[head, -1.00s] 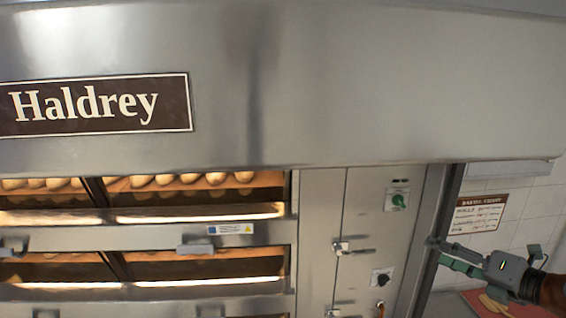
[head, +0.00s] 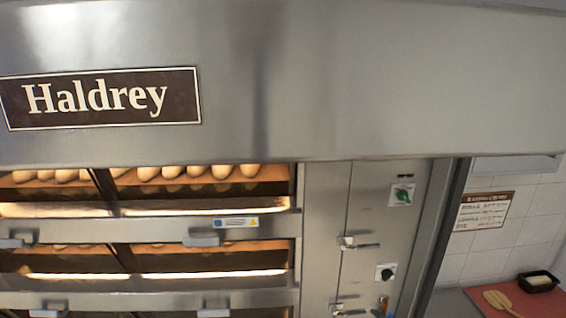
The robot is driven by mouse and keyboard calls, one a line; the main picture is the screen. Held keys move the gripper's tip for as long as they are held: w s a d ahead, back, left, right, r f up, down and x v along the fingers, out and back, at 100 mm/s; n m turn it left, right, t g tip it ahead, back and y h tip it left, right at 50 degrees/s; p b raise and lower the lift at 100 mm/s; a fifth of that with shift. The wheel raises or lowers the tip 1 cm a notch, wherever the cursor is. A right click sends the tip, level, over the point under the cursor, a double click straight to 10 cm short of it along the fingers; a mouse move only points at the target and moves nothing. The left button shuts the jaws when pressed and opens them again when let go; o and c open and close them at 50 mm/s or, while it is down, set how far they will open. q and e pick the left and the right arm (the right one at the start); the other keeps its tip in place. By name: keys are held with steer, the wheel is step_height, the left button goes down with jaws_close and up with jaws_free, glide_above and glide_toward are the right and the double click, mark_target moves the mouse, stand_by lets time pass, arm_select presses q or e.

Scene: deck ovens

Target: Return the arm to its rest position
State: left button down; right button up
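Neither of my grippers nor either arm shows in the head view now. The deck oven (head: 400,90) fills most of the view, with a "Haldrey" plate (head: 100,98) on its hood. Rolls (head: 200,172) sit behind the glass of the upper deck. A lit lower deck (head: 190,262) is below it. The green knob (head: 402,195) and the black knob (head: 385,272) are on the control panel at the right of the decks.
Door handles (head: 202,240) stick out from the deck fronts. A latch (head: 357,242) sits on the side panel. At the lower right are a wooden paddle (head: 500,301), a black tin (head: 538,282) and a red surface. A notice (head: 483,211) hangs on the tiled wall.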

steer(key=s+d+f+m+g+h, duration=0.1)
steer(key=s+d+f+m+g, duration=0.3)
steer(key=s+f, duration=0.65)
steer(key=s+d+f+m+g+h, duration=0.25)
steer(key=s+f+m, duration=0.35)
steer(key=s+f, duration=0.4)
steer(key=s+d+f+m+g+h, duration=0.1)
steer(key=s+d+f+m+g, duration=0.25)
steer(key=s+f+m, duration=0.6)
steer(key=s+a+f+n+g+b, duration=0.15)
steer(key=f+b, duration=0.55)
steer(key=f, duration=1.4)
steer(key=s+a+f+n+b, duration=0.1)
steer(key=s+f+n+b, duration=0.35)
steer(key=f, duration=1.65)
steer(key=s+f+g+b, duration=0.1)
steer(key=s+f+b, duration=0.5)
steer(key=s+f, duration=0.3)
steer(key=s+f+b, duration=0.5)
steer(key=s+f, duration=0.4)
steer(key=f, duration=0.8)
steer(key=shift+d+m+g+y+b, duration=0.15)
steer(key=shift+m+g+y+b, duration=0.2)
steer(key=shift+f, duration=0.1)
